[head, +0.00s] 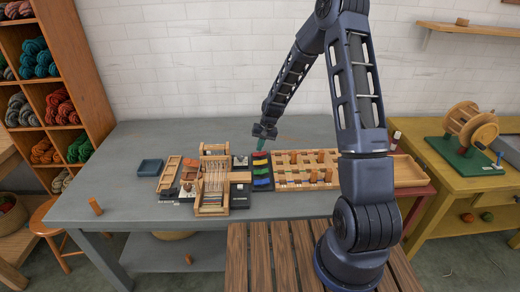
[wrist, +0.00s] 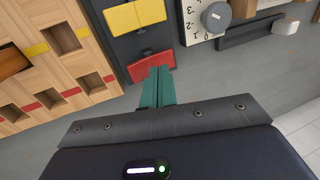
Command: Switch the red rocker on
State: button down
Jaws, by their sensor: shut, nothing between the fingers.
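The red rocker (wrist: 150,66) sits at the end of a dark switch panel (wrist: 128,46) in the wrist view, beyond the yellow rocker (wrist: 136,15). My gripper (wrist: 160,72) has its teal fingers together and empty. Their tips overlap the edge of the red rocker in that view; I cannot tell whether they touch it. In the head view my gripper (head: 261,147) points down at the far end of the panel, above the yellow rocker (head: 261,162) in the picture. The red rocker is too small or hidden to make out there. Which way it is tipped is unclear.
A wooden peg board (head: 292,182) stands right of the panel, and a loom (head: 211,195) stands left. A numbered dial (wrist: 215,17) and a slider with a pale knob (wrist: 286,26) are close by. The table's left part is mostly clear.

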aim_at(261, 154)
notch_tip(261, 154, up, 12)
jog(key=shift+r, duration=0.2)
dwell(0.4)
jog(key=s+d+r+t+h, duration=0.1)
jog(key=s+d+r, duration=0.55)
jog(key=r, duration=0.25)
jog(key=s+d+r+t+h, duration=0.1)
jog(key=s+d+r, duration=0.5)
jog(key=s+r, duration=0.25)
jog(key=s+d+r+t, duration=0.1)
jog(key=s+d+r, duration=0.1)
jog(key=s, duration=0.4)
jog(key=s+d+r, duration=0.2)
jog(key=s+d, duration=0.3)
jog(key=s, duration=0.2)
jog(key=s+d+r+t+h, duration=0.1)
jog(key=s+d+r, duration=0.1)
jog(key=s, duration=0.5)
jog(key=shift+d+t, duration=0.3)
jog(key=shift+d, duration=0.35)
